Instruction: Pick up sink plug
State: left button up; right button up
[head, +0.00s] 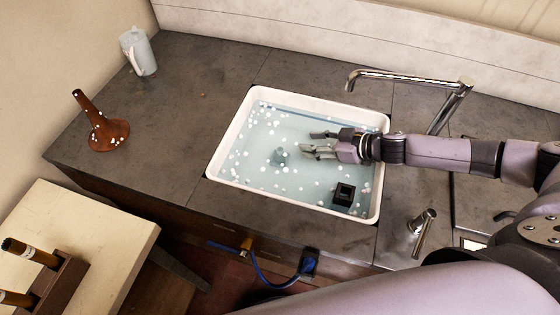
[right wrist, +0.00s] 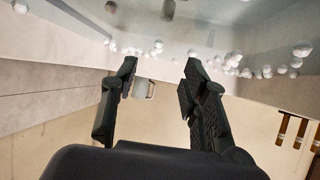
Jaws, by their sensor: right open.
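A small grey-green piece (head: 279,156), which looks like the sink plug, sits in the water of the white sink (head: 231,124), left of centre. My right gripper (head: 309,143) reaches in from the right over the sink. Its fingers are apart and point left, with the grey-green piece just beyond and below the tips in the picture. In the right wrist view the two fingers (right wrist: 157,70) are spread with nothing between them. I cannot make out the plug in that view. My left gripper is not in view.
A black block (head: 344,194) and many white bubbles are in the sink. A chrome faucet (head: 410,77) stands behind it, and a metal fitting (head: 421,234) at front right.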

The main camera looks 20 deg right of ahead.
jog(key=b, duration=0.4)
send_near(282, 150)
jog(key=p+x, duration=0.1)
jog(key=x, duration=0.4)
jog(key=shift+w+f, duration=0.2)
jog(key=shift+w, duration=0.1)
jog(key=shift+x, duration=2.7)
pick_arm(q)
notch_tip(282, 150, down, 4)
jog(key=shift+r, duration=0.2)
pick_arm(e)
jog(key=shift+s+a+r, duration=0.1)
jog(key=shift+a+r, duration=0.05)
grip_shut()
